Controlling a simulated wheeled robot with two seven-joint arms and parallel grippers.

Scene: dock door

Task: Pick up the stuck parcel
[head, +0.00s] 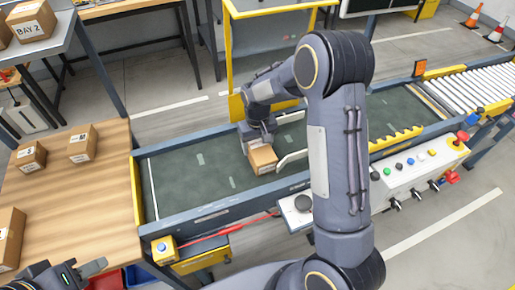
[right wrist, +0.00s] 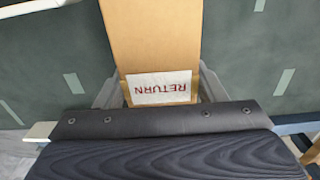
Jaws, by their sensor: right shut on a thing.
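The parcel (head: 262,158) is a small brown carton on the dark green conveyor belt (head: 190,180), beside a pale guide bar. My right gripper (head: 258,143) reaches over the belt and is shut on the parcel from above. In the right wrist view the parcel (right wrist: 155,40) sits between the two grey fingers of the gripper (right wrist: 158,92), with a white RETURN label towards me. I cannot tell whether it touches the belt. My left gripper (head: 88,270) is at the bottom left near the wooden table, away from the parcel; its jaw opening is unclear.
Several cartons stand on the wooden table (head: 65,180) at left. A control box (head: 420,165) with buttons is at the belt's near right side, and a yellow frame (head: 235,60) stands behind the belt. Rollers (head: 475,88) continue at right. The belt's left part is clear.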

